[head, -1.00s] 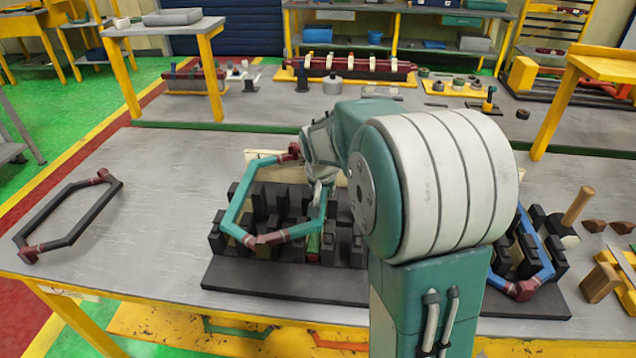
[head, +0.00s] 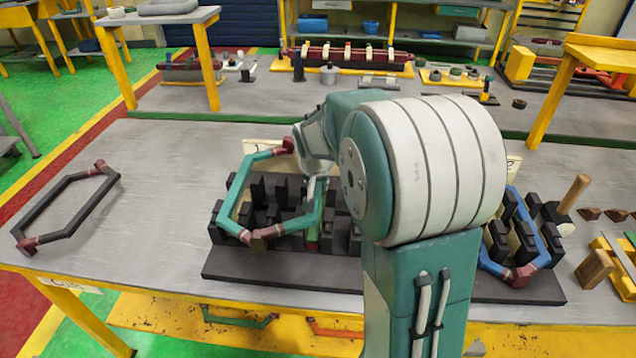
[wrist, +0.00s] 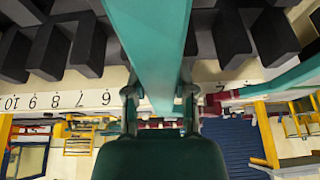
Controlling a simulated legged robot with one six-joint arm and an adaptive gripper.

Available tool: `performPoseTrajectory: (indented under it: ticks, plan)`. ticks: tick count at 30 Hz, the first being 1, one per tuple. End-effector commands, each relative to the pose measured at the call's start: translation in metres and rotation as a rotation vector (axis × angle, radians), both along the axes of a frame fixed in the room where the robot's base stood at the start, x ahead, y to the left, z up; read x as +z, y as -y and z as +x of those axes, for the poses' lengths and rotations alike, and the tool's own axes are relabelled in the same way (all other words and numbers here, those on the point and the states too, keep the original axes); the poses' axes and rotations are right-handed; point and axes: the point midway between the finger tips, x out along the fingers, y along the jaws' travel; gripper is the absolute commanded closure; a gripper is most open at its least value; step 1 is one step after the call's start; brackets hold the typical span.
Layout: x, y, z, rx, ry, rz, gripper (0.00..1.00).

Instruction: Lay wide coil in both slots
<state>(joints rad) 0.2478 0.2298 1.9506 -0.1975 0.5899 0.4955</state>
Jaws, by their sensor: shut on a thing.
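My gripper (head: 318,188) is shut on the right long side of a teal six-sided coil (head: 234,204) with dark red wrapped ends. In the wrist view the teal bar (wrist: 160,40) runs between my two fingers (wrist: 160,105). The coil is over the left part of the black slotted stator block (head: 270,283), tilted in the picture, its near end in front of the teeth. I cannot tell whether either side is inside a slot. A green piece (head: 312,232) shows low among the teeth. My arm hides the middle of the block.
A blue coil (head: 528,225) sits around teeth at the block's right end. A black coil (head: 60,200) lies on the table's left. A mallet (head: 570,195) and wooden blocks (head: 595,268) are at the right. A numbered pale strip (wrist: 70,102) runs behind the teeth. The table's left is mostly clear.

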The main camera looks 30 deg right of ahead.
Motion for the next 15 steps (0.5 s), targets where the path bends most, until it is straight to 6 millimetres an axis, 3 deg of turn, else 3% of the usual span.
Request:
performPoseTrajectory:
  ticks: [15]
  plan:
    - [-0.013, 0.001, 0.000, -0.002, 0.002, 0.003, 1.00]
